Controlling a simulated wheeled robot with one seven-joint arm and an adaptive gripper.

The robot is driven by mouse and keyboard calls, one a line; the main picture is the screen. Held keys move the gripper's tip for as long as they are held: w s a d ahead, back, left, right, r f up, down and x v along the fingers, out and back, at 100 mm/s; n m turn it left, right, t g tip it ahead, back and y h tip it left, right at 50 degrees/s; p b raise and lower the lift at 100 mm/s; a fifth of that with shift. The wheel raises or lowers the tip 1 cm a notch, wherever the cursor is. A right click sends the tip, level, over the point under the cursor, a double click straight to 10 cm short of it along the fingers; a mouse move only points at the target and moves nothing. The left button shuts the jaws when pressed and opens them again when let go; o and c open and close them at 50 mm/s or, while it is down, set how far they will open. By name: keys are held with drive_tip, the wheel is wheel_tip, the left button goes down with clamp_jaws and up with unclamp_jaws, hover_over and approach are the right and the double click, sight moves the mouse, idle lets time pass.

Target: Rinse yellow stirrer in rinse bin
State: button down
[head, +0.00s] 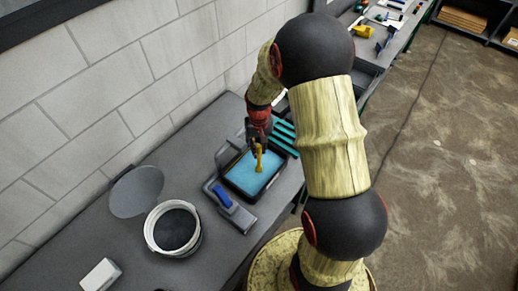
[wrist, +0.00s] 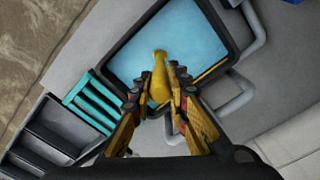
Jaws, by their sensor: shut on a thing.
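The yellow stirrer (head: 259,158) is in my gripper (head: 258,139), which is shut on it above the rinse bin (head: 241,196). The bin is a dark-rimmed tray filled with light blue, water-like content (head: 247,178). In the wrist view, the stirrer (wrist: 160,72) stands out between the fingertips of my gripper (wrist: 160,93), over the blue surface. The bin's dark rim (wrist: 237,48) surrounds it. A thin yellow strip shows near the rim at its right; I cannot tell what it is. Whether the stirrer's lower end touches the water is unclear.
A white-rimmed bucket (head: 150,235) with dark content stands left of the bin, near a grey round disc (head: 136,191). A blue-handled tool (head: 222,197) lies beside the bin. A teal slotted rack (head: 284,136) is on its other side. A block wall backs the bench.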

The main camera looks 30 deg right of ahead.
drive_tip(key=shift+s+f+b, duration=0.1)
drive_tip(key=shift+f+b, duration=0.25)
drive_tip(key=shift+f, duration=0.25)
idle(1.3)
drive_tip(key=shift+r, duration=0.1)
drive_tip(key=shift+r+p, duration=2.1)
drive_tip(key=shift+r, duration=1.45)
